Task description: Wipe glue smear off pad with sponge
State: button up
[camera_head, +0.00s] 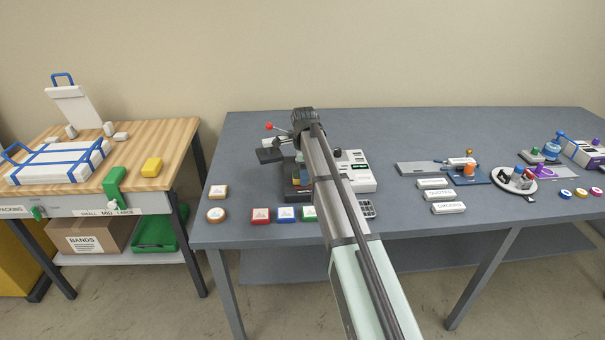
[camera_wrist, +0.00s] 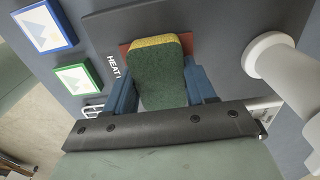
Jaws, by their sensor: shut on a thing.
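My gripper (camera_wrist: 160,92) is shut on a yellow-and-green sponge (camera_wrist: 158,75), with one blue finger at each side of it in the wrist view. The sponge covers most of a reddish-brown pad (camera_wrist: 187,43), whose edge shows around the sponge's far end. I cannot tell whether the sponge touches the pad. No glue smear shows; any smear under the sponge is hidden. In the head view my arm hides the gripper and most of the pad area.
A white machine (camera_head: 356,172) stands beside my arm on the grey table (camera_head: 260,145). Small framed tiles (camera_head: 261,215) line its front edge. White labelled blocks (camera_head: 441,194) lie to the right. A wooden bench (camera_head: 165,135) at left holds a yellow block (camera_head: 152,166).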

jog(key=shift+a, duration=0.85)
jog(key=shift+a+f, duration=0.1)
jog(key=shift+a, duration=0.5)
jog(key=d, duration=0.4)
jog(key=shift+a, duration=1.85)
jog(key=shift+a+r, duration=0.15)
jog(key=shift+r, duration=3.95)
